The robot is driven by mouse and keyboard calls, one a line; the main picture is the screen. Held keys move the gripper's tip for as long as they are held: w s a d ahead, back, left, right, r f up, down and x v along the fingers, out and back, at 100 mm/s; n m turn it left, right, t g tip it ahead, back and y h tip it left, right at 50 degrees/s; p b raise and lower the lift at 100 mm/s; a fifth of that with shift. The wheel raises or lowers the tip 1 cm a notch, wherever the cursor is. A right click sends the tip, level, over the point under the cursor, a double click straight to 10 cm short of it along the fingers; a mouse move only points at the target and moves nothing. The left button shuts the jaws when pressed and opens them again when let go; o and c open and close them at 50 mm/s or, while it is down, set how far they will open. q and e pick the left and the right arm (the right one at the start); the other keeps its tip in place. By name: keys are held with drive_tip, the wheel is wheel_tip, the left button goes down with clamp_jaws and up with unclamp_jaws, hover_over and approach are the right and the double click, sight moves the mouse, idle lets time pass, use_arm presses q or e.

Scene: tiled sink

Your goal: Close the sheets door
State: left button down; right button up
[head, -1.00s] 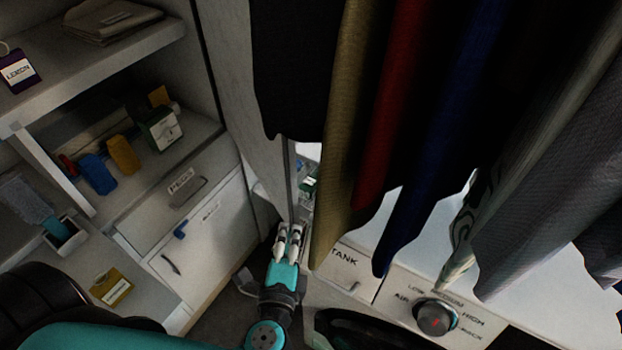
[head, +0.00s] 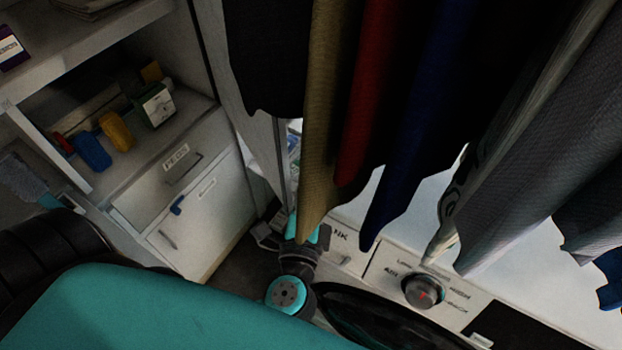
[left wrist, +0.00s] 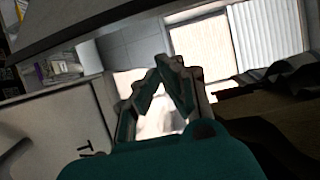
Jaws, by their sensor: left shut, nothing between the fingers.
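No label reading "sheets" is legible in these frames. A white lower front (head: 205,228) on the cabinet at left has a small label too blurred to read. It looks flush with the cabinet, but I cannot tell if it is the sheets door. A narrow upright grey panel (head: 278,160) stands right of the cabinet, partly behind the hanging clothes. My left gripper is past the lower end of the ochre garment, its fingertips hidden in the head view. In the left wrist view the gripper (left wrist: 158,72) is shut and empty, its fingertips together. My right gripper is not in view.
Hanging clothes, including an ochre garment (head: 325,130), crowd the middle and right. A white machine with a knob (head: 422,291) stands below them. A pegs drawer (head: 172,172) and shelves with bottles (head: 117,132) are at left. Dark floor shows between cabinet and machine.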

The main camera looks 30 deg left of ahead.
use_arm(q)
drive_tip(key=p+x, duration=0.1)
drive_tip(key=x, duration=0.2)
drive_tip(key=p+x, duration=0.2)
drive_tip(key=x, duration=0.2)
drive_tip(key=shift+r, duration=0.2)
drive_tip(key=s+a, duration=0.1)
drive_tip(key=s+a+p, duration=0.1)
drive_tip(key=s, duration=0.1)
drive_tip(key=shift+a+f, duration=0.15)
drive_tip(key=shift+f, duration=0.05)
drive_tip(key=shift+w, duration=0.15)
